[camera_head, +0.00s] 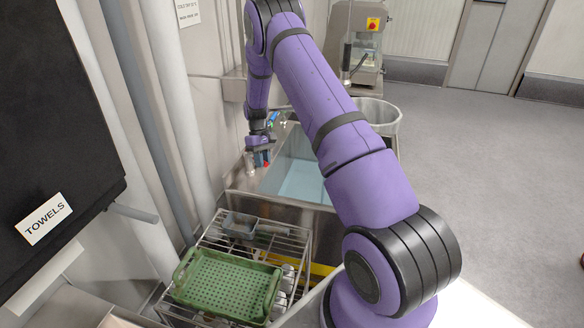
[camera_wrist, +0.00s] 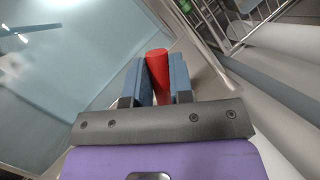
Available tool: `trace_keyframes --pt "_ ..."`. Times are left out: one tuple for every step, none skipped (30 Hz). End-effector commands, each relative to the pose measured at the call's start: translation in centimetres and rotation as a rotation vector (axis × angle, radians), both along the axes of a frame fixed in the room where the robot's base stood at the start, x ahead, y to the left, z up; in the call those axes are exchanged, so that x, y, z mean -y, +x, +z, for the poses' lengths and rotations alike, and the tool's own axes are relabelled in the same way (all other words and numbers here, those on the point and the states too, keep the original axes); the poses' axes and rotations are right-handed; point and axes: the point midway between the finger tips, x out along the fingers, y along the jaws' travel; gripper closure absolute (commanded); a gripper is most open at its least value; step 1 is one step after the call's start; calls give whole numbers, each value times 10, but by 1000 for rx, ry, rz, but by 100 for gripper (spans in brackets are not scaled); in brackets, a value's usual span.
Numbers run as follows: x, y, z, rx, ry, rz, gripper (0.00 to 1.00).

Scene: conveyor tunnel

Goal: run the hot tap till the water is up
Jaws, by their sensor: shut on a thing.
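My gripper (camera_head: 259,150) is at the left rim of the sink, small in the head view. In the wrist view my gripper (camera_wrist: 163,80) has its two blue-grey fingers closed on a red cylindrical handle (camera_wrist: 157,62), which I take for the hot tap. The handle is between the fingers and its tip shows past them. The sink (camera_head: 296,183) is a metal basin with pale blue water in it; the water also shows at the left of the wrist view (camera_wrist: 60,70). Whether water is running from the spout cannot be made out.
A wire rack (camera_head: 285,243) with a green perforated tray (camera_head: 225,285) and a small grey container (camera_head: 240,225) stands in front of the sink. A black towel dispenser (camera_head: 55,120) hangs at the left. A bin (camera_head: 380,115) stands behind my arm. Open floor (camera_head: 480,150) lies to the right.

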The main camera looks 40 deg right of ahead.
Motion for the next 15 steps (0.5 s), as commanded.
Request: trace_keyframes --pt "1 1 1 4 -2 0 100" --pt "2 2 1 4 -2 7 100" --pt "4 2 1 4 -1 31 100" --pt "7 3 1 4 -2 61 100" --pt "11 4 1 3 -2 98 100" --pt "17 6 1 3 -3 161 100" --pt "21 8 1 4 -3 212 100" --pt "26 9 1 5 -4 262 100" --pt "31 11 1 5 -4 324 100" --pt "34 12 1 5 -4 367 100" --pt "37 13 1 6 -4 404 100" --pt "40 14 1 6 -3 442 100" --pt "42 14 1 5 -4 465 100" --pt "44 15 1 6 -3 482 100" --pt "45 15 1 5 -3 494 100"
